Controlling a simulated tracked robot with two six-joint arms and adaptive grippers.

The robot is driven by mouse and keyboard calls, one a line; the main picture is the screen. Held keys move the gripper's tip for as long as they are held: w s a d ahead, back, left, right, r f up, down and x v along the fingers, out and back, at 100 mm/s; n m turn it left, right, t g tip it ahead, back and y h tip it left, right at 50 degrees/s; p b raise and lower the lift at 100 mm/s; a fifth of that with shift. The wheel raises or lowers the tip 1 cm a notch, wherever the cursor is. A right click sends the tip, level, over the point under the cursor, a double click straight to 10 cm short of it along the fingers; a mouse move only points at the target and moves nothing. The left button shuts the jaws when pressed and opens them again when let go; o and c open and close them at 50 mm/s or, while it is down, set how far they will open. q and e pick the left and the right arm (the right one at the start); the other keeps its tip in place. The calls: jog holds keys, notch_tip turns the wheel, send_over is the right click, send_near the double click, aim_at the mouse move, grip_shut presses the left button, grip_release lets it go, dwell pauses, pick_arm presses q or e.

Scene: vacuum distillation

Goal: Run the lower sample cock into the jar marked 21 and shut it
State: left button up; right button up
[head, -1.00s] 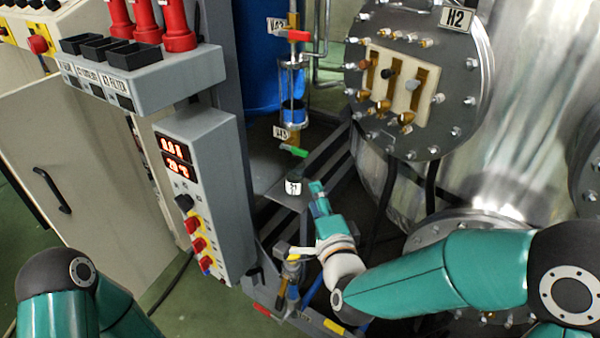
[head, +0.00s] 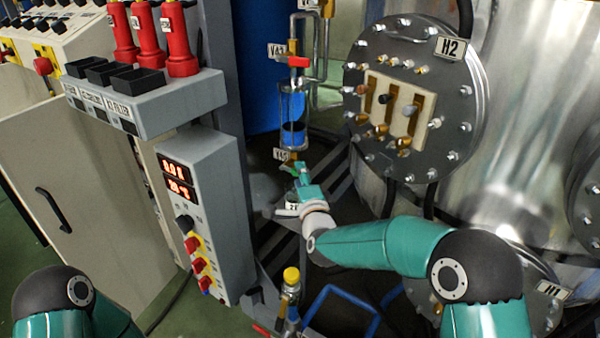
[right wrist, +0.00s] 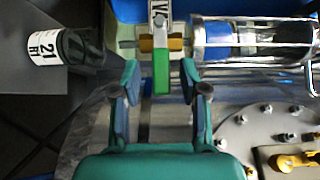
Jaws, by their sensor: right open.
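The lower sample cock has a green handle (right wrist: 161,72) on a brass body (right wrist: 148,44), under the sight glass (head: 292,108). In the right wrist view the handle lies across the pipe line. My right gripper (right wrist: 160,80) is open, one finger on each side of the handle, with gaps visible. In the head view my right gripper (head: 303,180) is at the cock and hides part of the handle. The jar marked 21 (right wrist: 48,46) stands below the cock; its label reads in the right wrist view. In the head view the jar is mostly hidden. My left gripper is out of view.
An upper cock with a red handle (head: 299,62) sits above the sight glass, which holds blue liquid. The bolted flange H2 (head: 440,110) is close on the right. A grey control box (head: 208,215) stands on the left. A yellow-capped valve (head: 291,275) is below.

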jog(key=shift+w+a, duration=0.1)
jog(key=shift+w, duration=0.7)
grip_shut()
jog(key=shift+f, duration=0.1)
